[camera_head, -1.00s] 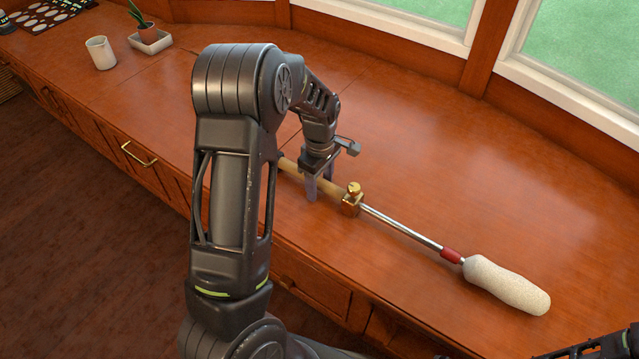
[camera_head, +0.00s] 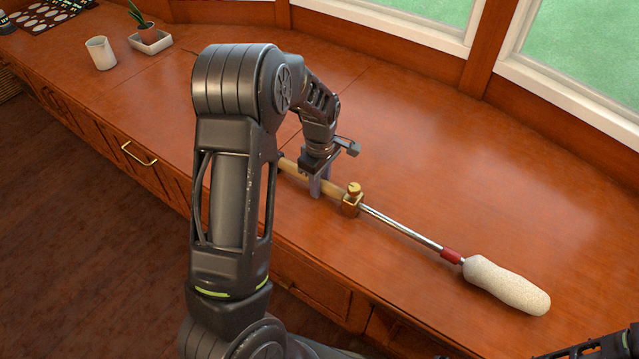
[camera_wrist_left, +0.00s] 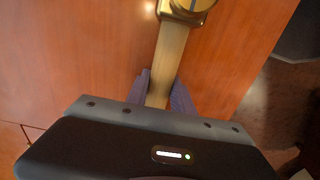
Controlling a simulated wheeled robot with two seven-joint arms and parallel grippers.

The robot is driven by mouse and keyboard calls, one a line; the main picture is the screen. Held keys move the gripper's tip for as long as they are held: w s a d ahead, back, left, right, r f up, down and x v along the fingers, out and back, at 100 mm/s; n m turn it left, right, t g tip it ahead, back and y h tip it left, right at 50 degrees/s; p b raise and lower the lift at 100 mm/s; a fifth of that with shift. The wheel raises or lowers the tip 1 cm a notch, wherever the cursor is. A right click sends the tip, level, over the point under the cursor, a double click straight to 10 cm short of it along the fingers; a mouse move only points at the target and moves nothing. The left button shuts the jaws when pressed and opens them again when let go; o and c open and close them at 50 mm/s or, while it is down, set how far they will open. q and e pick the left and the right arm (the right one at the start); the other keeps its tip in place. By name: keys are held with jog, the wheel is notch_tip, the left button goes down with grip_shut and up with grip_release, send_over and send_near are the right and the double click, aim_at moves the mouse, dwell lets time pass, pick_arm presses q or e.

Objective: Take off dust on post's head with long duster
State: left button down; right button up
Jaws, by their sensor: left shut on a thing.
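The long duster lies across the wooden counter. Its white fluffy head (camera_head: 506,284) is at the lower right, joined by a red collar (camera_head: 451,256) to a thin metal rod (camera_head: 402,228). A brass clamp (camera_head: 351,199) joins the rod to the wooden handle (camera_head: 294,168). My left gripper (camera_head: 321,186) is shut on the wooden handle just behind the clamp. The left wrist view shows the handle (camera_wrist_left: 170,60) running between the two fingers (camera_wrist_left: 162,92). My right gripper is not clearly seen; only a dark bit of arm shows at the lower right corner. No post shows.
The counter (camera_head: 420,130) is clear behind the duster, below the windows. A white cup (camera_head: 101,53) and a potted plant in a white tray (camera_head: 151,41) stand at the far left. Drawers with a brass handle (camera_head: 138,154) line the front.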

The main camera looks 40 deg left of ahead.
pick_arm(q)
jog(key=shift+w+r, duration=0.1)
jog(key=shift+r, duration=0.05)
dwell(0.4)
notch_tip(320, 180, up, 28)
jog(key=p, duration=0.6)
dwell(0.4)
